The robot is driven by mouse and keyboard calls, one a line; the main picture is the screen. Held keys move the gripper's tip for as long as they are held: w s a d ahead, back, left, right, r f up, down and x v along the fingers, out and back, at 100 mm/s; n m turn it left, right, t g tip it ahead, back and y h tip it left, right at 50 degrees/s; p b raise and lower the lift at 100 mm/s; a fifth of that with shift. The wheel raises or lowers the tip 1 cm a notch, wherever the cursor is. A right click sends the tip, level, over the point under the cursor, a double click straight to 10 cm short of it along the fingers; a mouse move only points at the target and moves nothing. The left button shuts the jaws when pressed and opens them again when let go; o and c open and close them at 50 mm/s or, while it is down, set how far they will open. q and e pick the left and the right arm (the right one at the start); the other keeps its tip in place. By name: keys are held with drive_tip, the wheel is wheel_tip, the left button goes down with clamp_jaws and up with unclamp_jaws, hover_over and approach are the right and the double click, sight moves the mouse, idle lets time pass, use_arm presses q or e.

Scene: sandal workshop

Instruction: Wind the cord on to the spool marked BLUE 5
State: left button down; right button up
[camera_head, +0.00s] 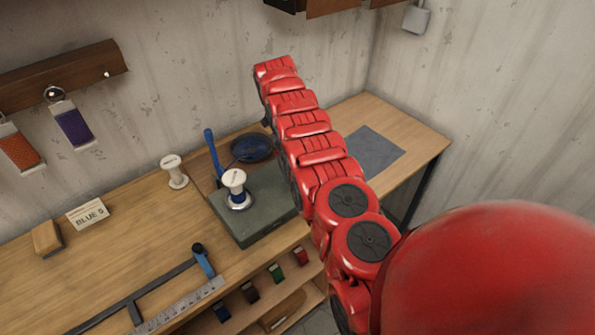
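A card lettered BLUE 5 (88,214) stands on the left of the bench. One white spool (174,173) stands upright on the bench to the right of the card. Another white spool (235,184) stands upright on a grey-green block (258,222), with a little blue near its foot. A dark blue round thing (251,148), perhaps coiled cord, lies behind the block. A blue upright handle (212,152) stands beside it. My red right arm reaches over the bench and hides part of the block. No gripper fingers show, and my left arm is out of view.
A measuring frame with a ruler (180,307) lies at the front edge. A brown block (46,239) lies at left. A grey mat (366,152) lies at the bench's right. A shelf below holds several coloured pieces (276,273). Tags (73,124) hang from a wall rail.

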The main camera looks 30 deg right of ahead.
drive_tip(key=shift+s, duration=0.1)
idle(0.6)
drive_tip(key=o, duration=1.2)
drive_tip(key=shift+o, duration=0.2)
